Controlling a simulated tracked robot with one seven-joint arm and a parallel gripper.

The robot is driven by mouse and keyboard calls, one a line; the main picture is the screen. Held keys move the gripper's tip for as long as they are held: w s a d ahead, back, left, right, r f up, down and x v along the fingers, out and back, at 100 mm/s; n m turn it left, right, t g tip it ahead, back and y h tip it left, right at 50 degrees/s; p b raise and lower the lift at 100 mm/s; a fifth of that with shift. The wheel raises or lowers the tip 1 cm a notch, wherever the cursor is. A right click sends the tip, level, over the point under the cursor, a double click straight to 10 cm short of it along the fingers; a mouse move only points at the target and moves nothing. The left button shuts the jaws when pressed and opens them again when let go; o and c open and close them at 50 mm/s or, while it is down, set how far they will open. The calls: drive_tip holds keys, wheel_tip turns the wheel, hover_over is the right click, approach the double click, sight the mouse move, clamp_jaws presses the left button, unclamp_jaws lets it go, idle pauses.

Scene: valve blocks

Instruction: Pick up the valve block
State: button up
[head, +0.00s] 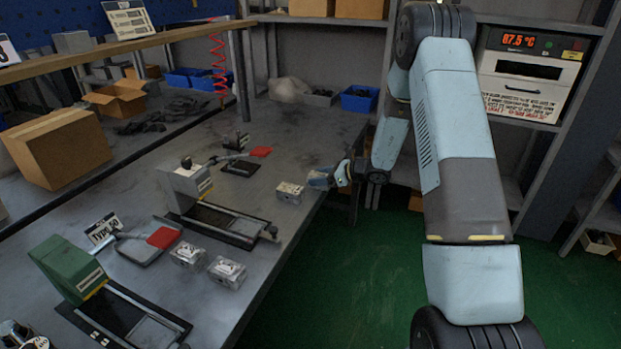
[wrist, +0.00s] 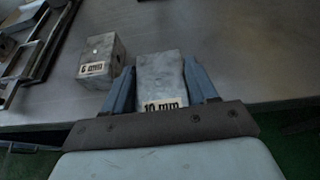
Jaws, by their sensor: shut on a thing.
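My gripper (head: 322,178) reaches over the right edge of the grey bench in the head view. In the wrist view my gripper (wrist: 160,68) has its two blue fingers on either side of a grey metal valve block (wrist: 161,80) labelled 10 mm, and is shut on it. I cannot tell whether this block is off the bench. A second valve block (wrist: 102,57), labelled 6 mm, sits just to the left. The head view shows a free block (head: 290,192) left of my gripper, and two more, (head: 188,255) and (head: 227,271), nearer the camera.
The bench (head: 285,140) also holds a grey fixture (head: 185,185) and a green fixture (head: 68,268) on black bases, and red pads. A cardboard box (head: 57,148) stands left. Blue bins stand at the back. Green floor lies right.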

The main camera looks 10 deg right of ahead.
drive_tip(key=shift+d, duration=0.1)
drive_tip(key=o, duration=1.5)
drive_tip(key=shift+s+a, duration=0.1)
drive_tip(key=shift+a, duration=0.1)
drive_tip(key=shift+c, duration=0.2)
drive_tip(key=shift+d, duration=0.1)
drive_tip(key=v, duration=1.3)
drive_tip(key=shift+s+d, duration=0.15)
drive_tip(key=shift+d, duration=0.1)
drive_tip(key=shift+r, duration=0.1)
